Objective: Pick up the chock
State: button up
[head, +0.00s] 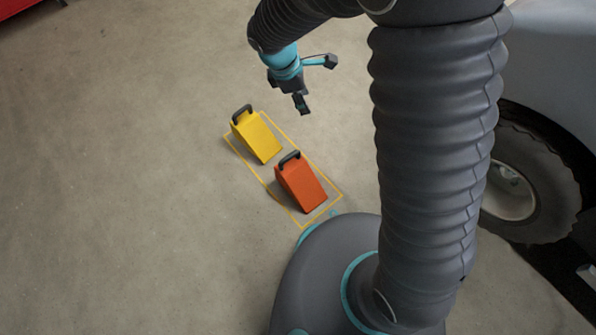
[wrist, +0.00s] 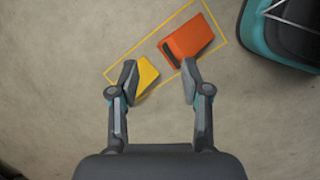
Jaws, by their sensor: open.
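Two wedge-shaped chocks with dark handles sit on the floor inside a yellow outlined rectangle (head: 233,149). The yellow chock (head: 259,139) is farther from my base and the orange chock (head: 303,186) is nearer to it. My gripper (head: 301,103) is open and empty, above and to the right of the yellow chock in the head view. In the wrist view my gripper (wrist: 158,72) has its fingers spread; the left finger partly covers the yellow chock (wrist: 147,75). The orange chock (wrist: 193,40) lies beyond the fingertips, mostly clear of them. The yellow chock's handle is hidden there.
A vehicle wheel (head: 525,185) and grey body panel (head: 555,60) stand at the right in the head view. A red object (head: 14,7) shows at the top left corner. The concrete floor left of the chocks is clear.

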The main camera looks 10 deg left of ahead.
jog(key=s+a+f+n+h+b, duration=0.1)
jog(key=s+a+f+n, duration=0.1)
jog(key=a+f+n, duration=0.45)
jog(key=s+a+f+n+h, duration=0.1)
jog(key=a+f, duration=0.2)
jog(key=f, duration=0.6)
jog(key=b, duration=0.2)
send_near(288, 156)
jog(key=x, duration=0.4)
jog(key=shift+w+f, duration=0.25)
jog(key=shift+w, duration=0.1)
jog(key=shift+s+b+x, duration=0.15)
jog(key=shift+b+x, duration=0.2)
jog(key=shift+x, duration=1.25)
jog(key=shift+s+b+x, duration=0.15)
jog(key=shift+b+x, duration=0.15)
jog(key=shift+x, duration=1.35)
jog(key=shift+d, duration=0.1)
grip_shut()
jog(key=shift+r, duration=0.1)
